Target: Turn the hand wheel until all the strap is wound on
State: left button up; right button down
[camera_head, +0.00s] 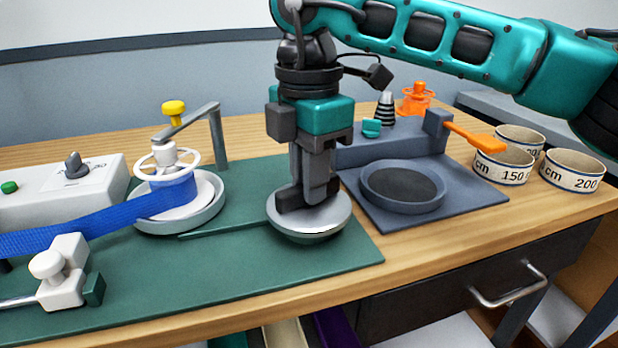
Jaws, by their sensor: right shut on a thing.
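The blue strap (90,224) runs in from the left edge and wraps around the winding spool under a white spoked rim (167,163). The spool sits in a round grey dish (181,226). A silver round wheel (322,222), which looks like the hand wheel, stands to the right on the green board. My right gripper (308,200) points down over this wheel and is shut at its top. The gripped part, likely its handle, is hidden by the fingers. My left gripper is not in view.
A white clamp block (62,272) stands by the strap, before a white control box (60,190). A grey post with a yellow knob (174,108) rises at the spool. A blue-grey stand (465,198) and several cm-marked rings (571,173) lie right. The board's front is clear.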

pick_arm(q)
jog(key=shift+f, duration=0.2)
pick_arm(e)
jog(key=shift+m, duration=0.6)
jog(key=c, duration=1.1)
grip_release()
pick_arm(q)
jog(key=p, duration=0.1)
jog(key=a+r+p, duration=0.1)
jog(key=p, duration=0.1)
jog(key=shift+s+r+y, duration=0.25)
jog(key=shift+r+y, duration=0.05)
pick_arm(e)
notch_tip(320, 180, up, 13)
